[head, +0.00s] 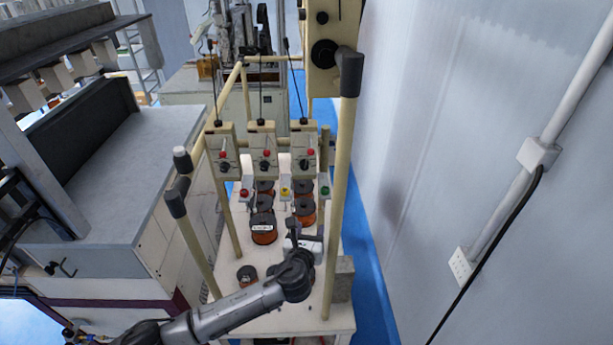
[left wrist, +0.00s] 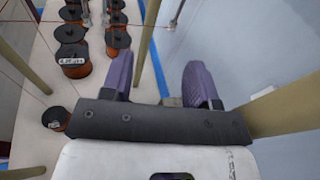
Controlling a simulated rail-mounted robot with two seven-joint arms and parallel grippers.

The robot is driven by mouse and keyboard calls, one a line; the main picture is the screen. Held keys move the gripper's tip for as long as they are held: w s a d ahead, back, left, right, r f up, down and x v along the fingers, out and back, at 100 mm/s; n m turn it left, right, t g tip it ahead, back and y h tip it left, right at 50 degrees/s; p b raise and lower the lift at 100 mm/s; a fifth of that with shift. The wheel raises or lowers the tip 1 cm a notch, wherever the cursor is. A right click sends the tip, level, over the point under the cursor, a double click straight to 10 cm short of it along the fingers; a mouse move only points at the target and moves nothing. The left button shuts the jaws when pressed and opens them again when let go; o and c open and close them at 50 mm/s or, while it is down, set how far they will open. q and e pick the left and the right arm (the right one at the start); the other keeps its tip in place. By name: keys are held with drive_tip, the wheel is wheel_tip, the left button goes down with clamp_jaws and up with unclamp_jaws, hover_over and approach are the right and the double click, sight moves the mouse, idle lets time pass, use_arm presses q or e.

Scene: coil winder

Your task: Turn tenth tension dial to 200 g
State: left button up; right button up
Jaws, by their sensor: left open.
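Three beige tension boxes stand in a row on the frame in the head view: a left one (head: 222,150), a middle one (head: 263,147) and a right one (head: 305,145). Each has a red knob and a small dark dial; their scales are too small to read, and I cannot tell which is the tenth. My left gripper (head: 305,240) is over the white spool table, below and apart from the boxes. In the left wrist view its two purple-grey fingers (left wrist: 160,78) are apart with nothing between them. My right gripper is out of view.
Copper wire spools (head: 264,228) stand on the white table (head: 257,325), left of my left gripper; they also show in the left wrist view (left wrist: 73,60). Beige posts (head: 338,200) rise on both sides. A grey wall (head: 470,130) bounds the right, a large machine (head: 110,170) the left.

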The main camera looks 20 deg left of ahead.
sight(304, 168)
use_arm(q)
drive_tip(key=w+a+r+y, duration=0.1)
drive_tip(key=w+r, duration=0.2)
drive_tip(key=w+a+r+n+y+b, duration=0.1)
drive_tip(key=w+a+r+y, duration=0.1)
drive_tip(key=w+r, duration=0.1)
drive_tip(key=w+a+r+n+y, duration=0.1)
drive_tip(key=w+r+y, duration=0.1)
drive_tip(key=w+r, duration=0.2)
drive_tip(key=shift+a+r+t+b, duration=0.15)
drive_tip(key=shift+a+t+b, duration=0.15)
drive_tip(key=shift+x, duration=1.35)
drive_tip(key=c, duration=0.8)
drive_tip(key=shift+c, duration=0.6)
